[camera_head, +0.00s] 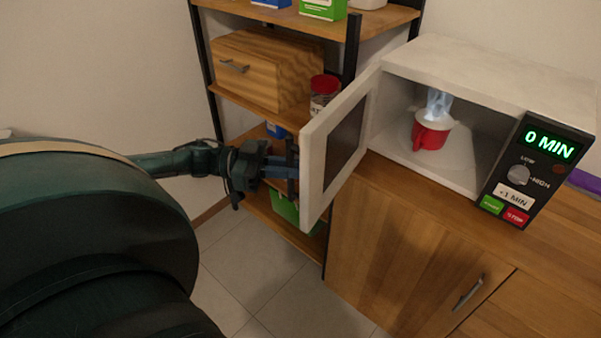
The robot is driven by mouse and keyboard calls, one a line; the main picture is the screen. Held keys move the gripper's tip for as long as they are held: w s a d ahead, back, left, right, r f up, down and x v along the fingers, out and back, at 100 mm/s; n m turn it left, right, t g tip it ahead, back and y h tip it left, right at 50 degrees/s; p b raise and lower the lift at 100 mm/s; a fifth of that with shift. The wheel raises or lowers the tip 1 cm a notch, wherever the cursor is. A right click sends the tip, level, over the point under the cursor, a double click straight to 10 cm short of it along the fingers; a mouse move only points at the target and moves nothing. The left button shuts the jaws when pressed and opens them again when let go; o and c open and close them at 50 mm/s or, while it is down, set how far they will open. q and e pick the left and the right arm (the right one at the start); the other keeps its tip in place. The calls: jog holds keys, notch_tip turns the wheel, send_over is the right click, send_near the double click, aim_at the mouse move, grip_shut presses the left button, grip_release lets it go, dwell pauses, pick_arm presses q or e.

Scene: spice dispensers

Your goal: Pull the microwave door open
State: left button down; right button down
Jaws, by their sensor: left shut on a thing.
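The white microwave (500,72) stands on the wooden cabinet at the right. Its door (316,165) is swung wide open toward the left and front, hinged on the left side. A red cup (431,132) with pale steam above it stands inside the open cavity. The panel (535,165) reads 0 MIN. My left gripper (291,167) is at the outer face of the door, shut on the dark door handle (292,160), which its fingers partly hide. My right gripper is not in view.
A shelf rack (240,100) with a wooden drawer box (262,70), a red-lidded jar (323,92) and a green bin (284,207) stands close behind the door and my left gripper. The wooden cabinet (400,250) is below the microwave. Tiled floor (270,290) is clear in front.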

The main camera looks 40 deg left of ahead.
pick_arm(q)
jog(key=shift+w+a, duration=0.1)
jog(key=shift+a, duration=0.55)
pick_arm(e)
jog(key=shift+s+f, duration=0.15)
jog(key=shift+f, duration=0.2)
pick_arm(q)
jog(key=c, duration=1.5)
grip_release()
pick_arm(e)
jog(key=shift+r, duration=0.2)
pick_arm(q)
jog(key=p+v, duration=0.1)
jog(key=v, duration=1.2)
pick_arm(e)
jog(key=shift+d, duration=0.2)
